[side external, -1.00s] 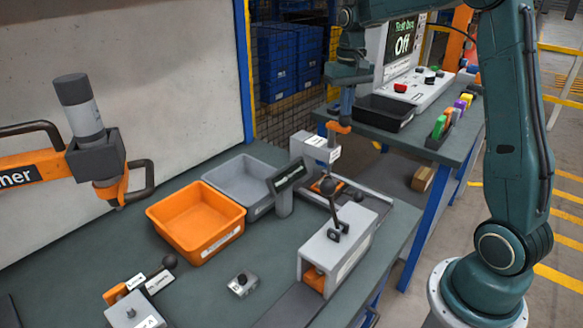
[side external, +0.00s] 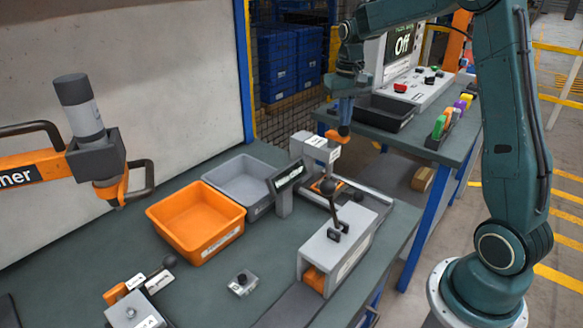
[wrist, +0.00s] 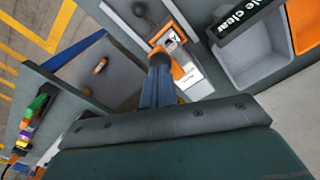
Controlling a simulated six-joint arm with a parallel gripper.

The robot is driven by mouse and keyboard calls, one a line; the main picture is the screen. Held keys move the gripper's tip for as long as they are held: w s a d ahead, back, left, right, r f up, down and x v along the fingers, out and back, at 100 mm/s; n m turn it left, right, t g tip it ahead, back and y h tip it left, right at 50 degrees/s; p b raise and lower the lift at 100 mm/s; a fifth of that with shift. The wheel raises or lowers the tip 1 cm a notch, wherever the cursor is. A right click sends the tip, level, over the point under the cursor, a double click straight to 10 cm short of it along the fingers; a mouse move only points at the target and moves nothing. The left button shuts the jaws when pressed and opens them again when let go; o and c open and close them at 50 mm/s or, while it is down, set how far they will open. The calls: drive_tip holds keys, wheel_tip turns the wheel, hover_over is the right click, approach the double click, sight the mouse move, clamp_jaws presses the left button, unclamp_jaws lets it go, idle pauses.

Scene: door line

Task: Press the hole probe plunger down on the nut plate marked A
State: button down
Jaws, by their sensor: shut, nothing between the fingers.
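My gripper (side external: 343,137) has blue fingers with orange tips. It is shut and empty, just above and beside the grey probe block with white labels (side external: 313,148) on the bench. In the wrist view its tips (wrist: 160,58) overlap the edge of that block (wrist: 186,72), so contact cannot be told. An orange plate (side external: 325,187) lies at the block's foot and also shows in the wrist view (wrist: 165,36). Neither the plunger nor the mark A on the plate can be made out here. A small display (side external: 287,178) stands beside it, reading "...le clear" in the wrist view (wrist: 243,18).
An orange bin (side external: 195,225) and a grey bin (side external: 240,180) stand left. A second bench with a black tray (side external: 385,112) is behind.

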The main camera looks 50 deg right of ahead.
drive_tip(key=shift+f, duration=0.2)
wheel_tip(320, 180, up, 8)
idle(1.3)
idle(0.6)
drive_tip(key=s+a+r+n+t, duration=0.3)
drive_tip(key=s+a+r, duration=0.1)
drive_tip(key=s+a, duration=0.85)
drive_tip(key=s+a+f+n+t, duration=0.1)
drive_tip(key=s+a+f, duration=0.1)
drive_tip(key=s, duration=0.3)
drive_tip(key=s+a+f+n+t, duration=0.1)
drive_tip(key=s+a+f+n, duration=0.1)
drive_tip(key=s, duration=0.4)
drive_tip(key=shift+a+f+t, duration=0.3)
drive_tip(key=shift+a+f, duration=0.2)
drive_tip(key=shift+a, duration=0.75)
